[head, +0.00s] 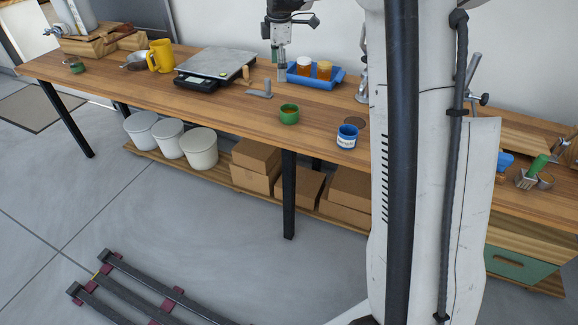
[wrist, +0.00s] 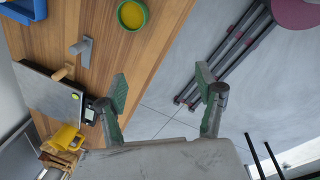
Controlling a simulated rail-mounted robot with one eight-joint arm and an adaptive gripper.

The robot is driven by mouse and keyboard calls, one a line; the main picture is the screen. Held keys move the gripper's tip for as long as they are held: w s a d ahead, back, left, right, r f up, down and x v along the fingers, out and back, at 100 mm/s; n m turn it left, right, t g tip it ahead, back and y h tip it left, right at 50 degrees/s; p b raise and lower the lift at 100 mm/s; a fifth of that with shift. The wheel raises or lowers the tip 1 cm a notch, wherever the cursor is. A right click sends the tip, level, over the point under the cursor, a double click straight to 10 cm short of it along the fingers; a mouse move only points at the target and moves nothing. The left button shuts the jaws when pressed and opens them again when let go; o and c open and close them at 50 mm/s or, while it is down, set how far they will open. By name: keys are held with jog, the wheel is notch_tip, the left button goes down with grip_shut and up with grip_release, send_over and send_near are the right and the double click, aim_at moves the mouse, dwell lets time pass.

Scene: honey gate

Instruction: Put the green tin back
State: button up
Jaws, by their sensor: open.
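The green tin (head: 289,115) stands upright on the wooden worktable near its front edge. In the wrist view the green tin (wrist: 145,17) shows near the top, with yellow inside its rim. My gripper (head: 281,68) is above the table behind the tin, beside the blue tray. In the wrist view my gripper (wrist: 161,83) has its green-padded fingers spread with nothing between them. The tin lies outside the fingers. A smaller green container (head: 77,67) sits at the table's far left.
A blue-and-white tin (head: 347,137) stands right of the green tin. A blue tray (head: 330,82) holds amber jars. A grey scraper (head: 262,91), a scale (head: 215,66) and a yellow jug (head: 160,56) are left. My white column hides part of the table.

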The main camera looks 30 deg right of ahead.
jog(key=s+a+r+m+t, duration=0.1)
jog(key=s+a+r+m, duration=0.15)
jog(key=s, duration=0.35)
jog(key=s+a+r+m+t, duration=0.1)
jog(key=s+a+r+m, duration=0.1)
jog(key=s+a, duration=0.3)
jog(key=s+a+r+m+t, duration=0.1)
jog(key=s+a+r+m, duration=0.15)
jog(key=s, duration=0.55)
jog(key=s+a+f+m+t, duration=0.1)
jog(key=s+a+f+m, duration=0.2)
jog(key=s, duration=0.6)
jog(key=s+a+f+m+t, duration=0.1)
jog(key=s+a+f+m, duration=0.2)
jog(key=s, duration=0.6)
notch_tip(320, 180, down, 3)
jog(key=shift+s+r+m+t, duration=0.1)
jog(key=shift+s+m+t, duration=0.25)
jog(key=shift+m, duration=0.65)
